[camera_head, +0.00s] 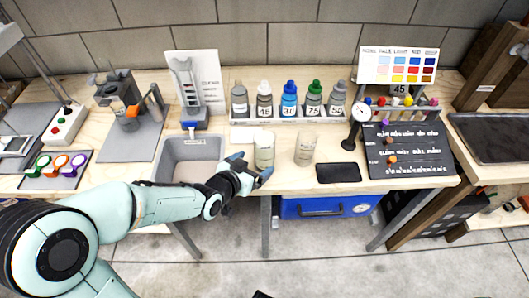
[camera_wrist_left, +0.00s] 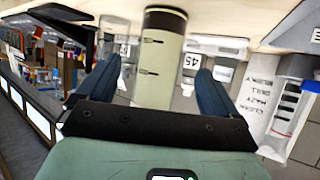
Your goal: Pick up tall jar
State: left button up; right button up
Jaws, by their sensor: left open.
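A tall clear jar with pale contents (camera_head: 264,148) stands upright on the wooden bench, just right of the grey sink. My left gripper (camera_head: 250,170) is at its near side, low by the bench's front edge. In the left wrist view, which looks upside down, the jar (camera_wrist_left: 160,62) with pale green contents and dark marks stands between the two open blue fingers of the gripper (camera_wrist_left: 158,88). Gaps show on both sides of the jar, so the fingers seem apart from it. A second clear jar (camera_head: 305,148) stands to its right. My right gripper is not in view.
The grey sink (camera_head: 190,150) lies left of the jar. A row of capped bottles (camera_head: 290,101) stands behind on a rack. A black pad (camera_head: 337,173) and a small round gauge on a stand (camera_head: 361,112) are to the right.

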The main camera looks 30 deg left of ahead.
pick_arm(q)
jog(key=x, duration=0.6)
jog(key=shift+w, duration=0.4)
jog(key=shift+r, duration=0.15)
jog(key=c, duration=1.4)
jog(key=shift+r, duration=0.2)
notch_tip(320, 180, up, 14)
jog(key=p, duration=0.3)
notch_tip(320, 180, up, 5)
jog(key=p, duration=0.2)
send_over(260, 158)
jog(key=w, duration=0.3)
jog(key=shift+a+r, duration=0.15)
jog(key=shift+r, duration=0.05)
jog(key=shift+r, duration=0.15)
